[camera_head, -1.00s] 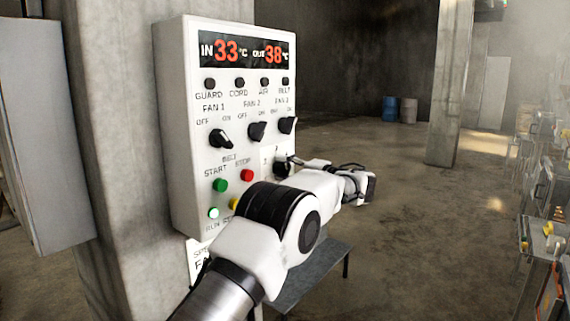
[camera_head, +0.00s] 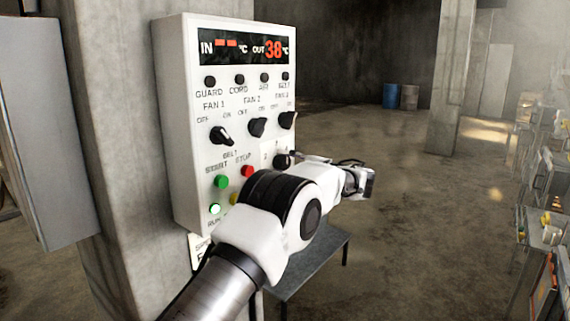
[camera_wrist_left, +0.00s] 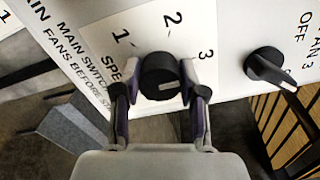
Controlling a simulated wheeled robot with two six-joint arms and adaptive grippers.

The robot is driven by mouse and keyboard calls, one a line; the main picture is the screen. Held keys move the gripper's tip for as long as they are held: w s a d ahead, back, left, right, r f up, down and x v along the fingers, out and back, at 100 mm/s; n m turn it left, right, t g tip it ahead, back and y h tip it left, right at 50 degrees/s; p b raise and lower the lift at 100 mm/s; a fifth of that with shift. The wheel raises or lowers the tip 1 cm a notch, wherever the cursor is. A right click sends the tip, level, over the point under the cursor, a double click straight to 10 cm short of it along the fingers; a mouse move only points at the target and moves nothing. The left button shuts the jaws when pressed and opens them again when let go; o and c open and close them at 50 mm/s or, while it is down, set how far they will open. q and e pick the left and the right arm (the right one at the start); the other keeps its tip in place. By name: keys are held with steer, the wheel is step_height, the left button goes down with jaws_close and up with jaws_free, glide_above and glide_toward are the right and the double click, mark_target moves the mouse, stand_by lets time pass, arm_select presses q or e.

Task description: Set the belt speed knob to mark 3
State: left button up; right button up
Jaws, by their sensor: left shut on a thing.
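The belt speed knob (camera_wrist_left: 158,76) is round and black, low on the right of the white control panel (camera_head: 172,120). In the left wrist view the marks 1, 2 and 3 are printed around it. A short pale line shows on the knob's face; I cannot tell for sure which mark it points to. My left gripper (camera_wrist_left: 159,70) is shut on the knob, with one finger on each side. In the head view my left arm covers part of the panel's lower right, and the knob (camera_head: 282,160) shows only partly. My right gripper is not in view.
The fan 3 knob (camera_wrist_left: 270,70) sits close beside the speed knob. The red stop button (camera_head: 247,171) and green start button (camera_head: 221,182) are left of my arm. A grey table (camera_head: 312,262) stands below.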

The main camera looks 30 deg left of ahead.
arm_select(q)
steer(key=o, duration=1.1)
steer(key=d, duration=1.2)
steer(key=shift+s, duration=0.4)
